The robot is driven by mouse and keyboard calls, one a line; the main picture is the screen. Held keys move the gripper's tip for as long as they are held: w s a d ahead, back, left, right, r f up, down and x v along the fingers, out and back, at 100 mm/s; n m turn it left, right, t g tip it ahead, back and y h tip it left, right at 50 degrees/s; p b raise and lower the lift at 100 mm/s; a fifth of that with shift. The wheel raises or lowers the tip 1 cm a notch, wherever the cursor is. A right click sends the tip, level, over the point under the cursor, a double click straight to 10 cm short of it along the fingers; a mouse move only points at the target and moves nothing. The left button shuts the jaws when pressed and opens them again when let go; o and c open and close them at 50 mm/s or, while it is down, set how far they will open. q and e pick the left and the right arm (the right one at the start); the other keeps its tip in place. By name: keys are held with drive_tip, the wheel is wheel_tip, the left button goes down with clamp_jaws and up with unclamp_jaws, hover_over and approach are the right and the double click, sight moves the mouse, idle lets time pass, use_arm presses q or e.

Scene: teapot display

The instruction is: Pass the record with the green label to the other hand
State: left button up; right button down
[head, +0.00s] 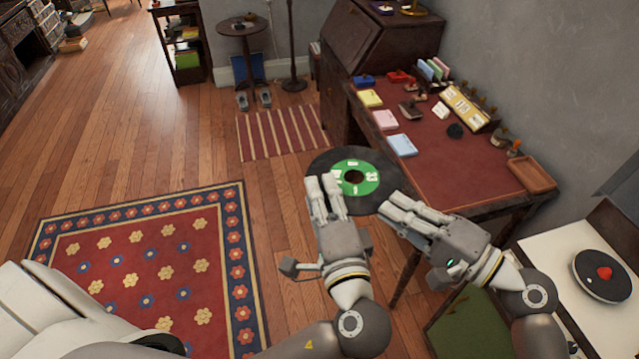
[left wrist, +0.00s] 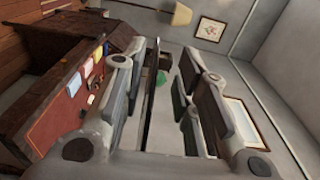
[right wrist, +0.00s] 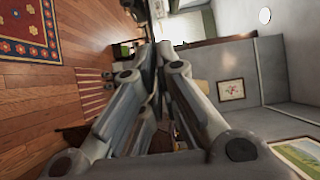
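The black record with the green label (head: 357,179) is held in the air in the head view, label facing the camera. My left gripper (head: 326,182) is at its left lower edge. In the left wrist view, the fingers stand apart (left wrist: 165,72), with the record's thin dark edge (left wrist: 151,95) between them, nearer the left finger. My right gripper (head: 386,205) is at the record's right lower edge. In the right wrist view its fingers (right wrist: 156,58) are close together, shut on the record, whose held edge is mostly hidden by them.
A desk (head: 455,180) with coloured boxes and stamps stands behind and right of the record. A turntable with a red-labelled record (head: 603,275) is at the lower right. A patterned rug (head: 150,262) lies on the floor at left.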

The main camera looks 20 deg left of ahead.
use_arm(q)
drive_tip(key=shift+x, duration=1.5)
drive_tip(key=shift+d, duration=0.1)
clamp_jaws()
use_arm(e)
drive_tip(key=c, duration=1.6)
unclamp_jaws()
drive_tip(key=shift+o, duration=0.2)
